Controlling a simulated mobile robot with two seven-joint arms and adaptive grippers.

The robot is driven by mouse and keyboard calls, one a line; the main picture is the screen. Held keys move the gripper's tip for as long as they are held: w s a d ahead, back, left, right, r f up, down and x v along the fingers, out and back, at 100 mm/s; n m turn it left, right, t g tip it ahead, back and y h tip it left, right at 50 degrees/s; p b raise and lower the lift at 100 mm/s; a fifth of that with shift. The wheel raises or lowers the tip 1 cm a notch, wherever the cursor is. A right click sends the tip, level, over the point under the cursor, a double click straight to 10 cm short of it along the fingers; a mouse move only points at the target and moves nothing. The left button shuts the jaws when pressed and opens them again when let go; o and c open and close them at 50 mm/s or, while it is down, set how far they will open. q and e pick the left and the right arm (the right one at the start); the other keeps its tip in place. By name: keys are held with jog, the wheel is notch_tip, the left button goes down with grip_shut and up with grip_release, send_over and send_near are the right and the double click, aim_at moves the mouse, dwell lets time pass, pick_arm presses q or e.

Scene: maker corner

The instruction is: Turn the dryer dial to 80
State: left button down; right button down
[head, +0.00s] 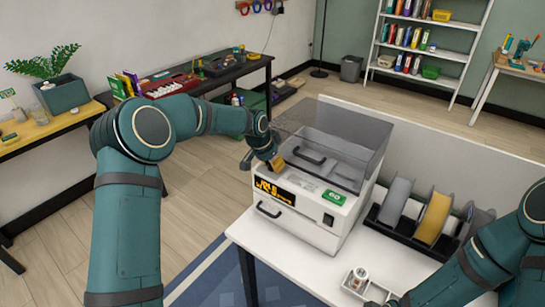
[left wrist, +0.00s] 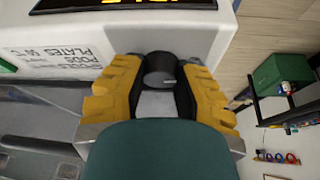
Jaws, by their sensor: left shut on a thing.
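The dryer (head: 300,215) is a white box with a clear grey lid, standing on a white table. Its front has a dark display (head: 274,190) with amber characters, too small to read here. My left gripper (left wrist: 158,85) is shut on the dial from both sides. In the head view, the gripper (head: 277,163) hides the dial.
A rack (head: 405,232) of grey and yellow spools stands right of the dryer. A small white tray (head: 352,282) with a roll is at the table's front. A printed label (left wrist: 62,62) is beside the dial. A black bench (head: 230,75) stands behind my left arm.

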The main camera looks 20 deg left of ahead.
pick_arm(q)
jog(key=m+p, duration=0.1)
jog(key=m, duration=0.1)
jog(key=shift+m+g+h, duration=0.3)
jog(key=shift+g+h, duration=0.1)
jog(key=shift+f+m+g+h+p, duration=0.1)
jog(key=shift+m+g+h+p, duration=0.2)
jog(key=shift+m+p, duration=0.7)
jog(key=shift+f+m, duration=0.1)
jog(key=shift+m, duration=0.4)
jog(key=shift+b, duration=0.3)
jog(key=c, duration=0.6)
grip_release()
jog(key=shift+r, duration=0.35)
jog(key=shift+a+r, duration=0.15)
jog(key=shift+r, duration=0.15)
jog(key=shift+v, duration=3.45)
